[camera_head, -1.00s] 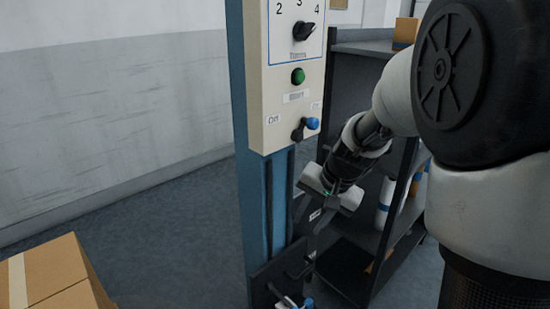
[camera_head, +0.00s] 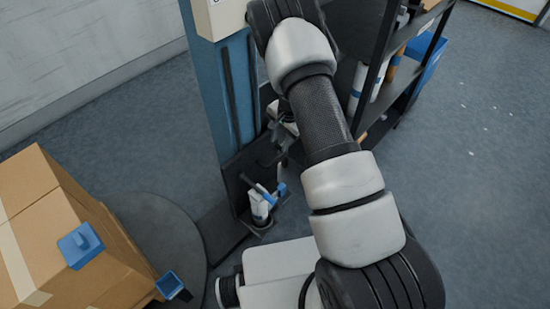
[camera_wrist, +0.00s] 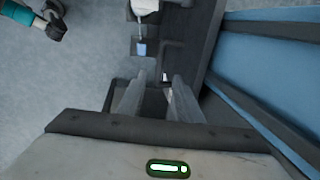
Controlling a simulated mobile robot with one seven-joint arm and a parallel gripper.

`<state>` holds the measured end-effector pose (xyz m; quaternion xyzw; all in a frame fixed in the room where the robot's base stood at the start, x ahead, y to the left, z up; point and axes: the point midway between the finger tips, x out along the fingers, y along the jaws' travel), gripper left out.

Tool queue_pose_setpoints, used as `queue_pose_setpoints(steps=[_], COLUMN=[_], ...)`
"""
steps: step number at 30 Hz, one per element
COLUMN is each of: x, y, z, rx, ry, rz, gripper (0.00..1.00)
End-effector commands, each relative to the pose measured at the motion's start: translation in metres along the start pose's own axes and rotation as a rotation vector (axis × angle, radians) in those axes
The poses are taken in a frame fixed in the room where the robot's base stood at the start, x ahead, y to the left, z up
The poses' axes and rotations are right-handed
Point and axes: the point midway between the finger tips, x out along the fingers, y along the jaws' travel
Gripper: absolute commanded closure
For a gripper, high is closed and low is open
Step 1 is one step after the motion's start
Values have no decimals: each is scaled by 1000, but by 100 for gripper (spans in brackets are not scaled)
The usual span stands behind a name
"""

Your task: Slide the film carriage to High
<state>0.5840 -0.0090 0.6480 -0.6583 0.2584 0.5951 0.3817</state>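The film carriage (camera_head: 238,190) is a dark plate low on the blue column (camera_head: 207,95), with a white roll (camera_head: 259,205) and blue-tipped parts at its front. In the wrist view the carriage (camera_wrist: 190,42) runs from top centre down along the blue column (camera_wrist: 275,70). My gripper (camera_wrist: 158,80) has its two grey fingers apart, beside the carriage. A dark part, perhaps the carriage handle, shows between them; I cannot tell whether they touch it. In the head view my arm mostly hides the gripper, just above and right of the carriage.
A dark shelf (camera_head: 385,60) with rolls stands close behind my arm.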

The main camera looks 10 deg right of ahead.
Motion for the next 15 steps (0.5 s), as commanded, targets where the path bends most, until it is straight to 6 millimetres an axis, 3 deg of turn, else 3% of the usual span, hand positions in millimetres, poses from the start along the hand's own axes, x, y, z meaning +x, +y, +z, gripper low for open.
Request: queue_pose_setpoints(steps=[1, 9, 15], x=[16, 74, 106], y=[2, 1, 0], z=[1, 1, 1], rx=[-2, -3, -4], ry=[-2, -1, 0], rz=[3, 2, 1], gripper=[67, 67, 67])
